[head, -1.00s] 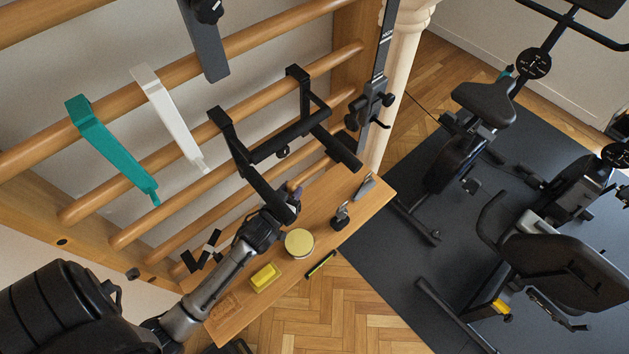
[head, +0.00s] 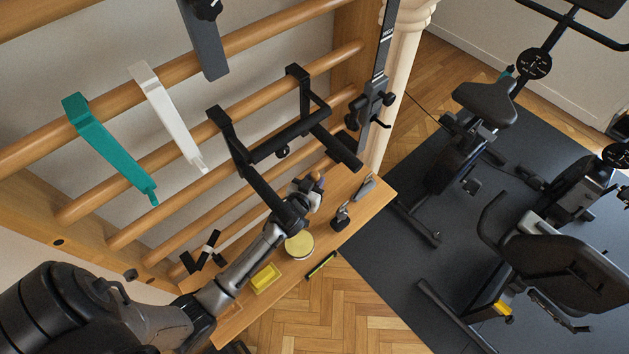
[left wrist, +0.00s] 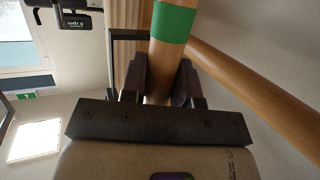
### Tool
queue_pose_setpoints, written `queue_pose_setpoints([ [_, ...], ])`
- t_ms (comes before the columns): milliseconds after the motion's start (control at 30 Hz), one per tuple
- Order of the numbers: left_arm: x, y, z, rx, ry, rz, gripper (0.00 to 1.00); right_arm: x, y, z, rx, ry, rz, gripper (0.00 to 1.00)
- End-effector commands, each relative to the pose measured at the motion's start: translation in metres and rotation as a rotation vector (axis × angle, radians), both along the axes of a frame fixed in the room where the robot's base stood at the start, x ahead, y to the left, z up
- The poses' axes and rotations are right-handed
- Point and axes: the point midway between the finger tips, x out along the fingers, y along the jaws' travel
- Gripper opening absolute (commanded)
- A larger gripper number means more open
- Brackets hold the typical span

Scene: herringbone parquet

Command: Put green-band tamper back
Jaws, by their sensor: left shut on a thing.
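My left gripper (head: 312,190) is over the wooden shelf, below the black dip-bar attachment. It is shut on the green-band tamper. In the left wrist view, the tamper is a round wooden rod (left wrist: 161,75) with a wide green band (left wrist: 175,22), held between the dark fingers (left wrist: 160,85) and running up out of frame. In the head view only a small brownish end of it (head: 318,176) shows past the fingers; its band is hidden there. My right gripper is not in either view.
The shelf (head: 375,200) carries a round yellow-topped tin (head: 299,246), a yellow block in a tray (head: 265,279), a dark metal object (head: 341,218) and a grey tool (head: 365,187). The black dip bars (head: 285,143) hang close above the gripper. Wall-bar rungs (head: 180,215) run behind.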

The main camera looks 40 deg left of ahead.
Motion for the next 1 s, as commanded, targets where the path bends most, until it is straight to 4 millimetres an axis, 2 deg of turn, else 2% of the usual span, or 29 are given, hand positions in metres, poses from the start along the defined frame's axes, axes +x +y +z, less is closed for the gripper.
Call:
queue_pose_setpoints([
  [333,0.0004,0.0004,-0.0022,0.000,-0.003,0.000,0.00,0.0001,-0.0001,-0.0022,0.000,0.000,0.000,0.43],
  [367,0.0002,0.0005,-0.0023,0.001,-0.001,0.001,0.30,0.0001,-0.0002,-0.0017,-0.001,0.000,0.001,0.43],
  [600,0.0001,0.0004,-0.0017,0.001,-0.002,0.000,0.53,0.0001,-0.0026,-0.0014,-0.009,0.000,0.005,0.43],
  [900,0.0002,0.0006,0.0022,0.001,-0.002,0.000,0.54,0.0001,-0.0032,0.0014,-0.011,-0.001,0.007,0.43],
  [1000,-0.0089,-0.0022,0.0028,-0.001,-0.001,0.000,0.54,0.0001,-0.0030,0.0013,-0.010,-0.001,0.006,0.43],
])
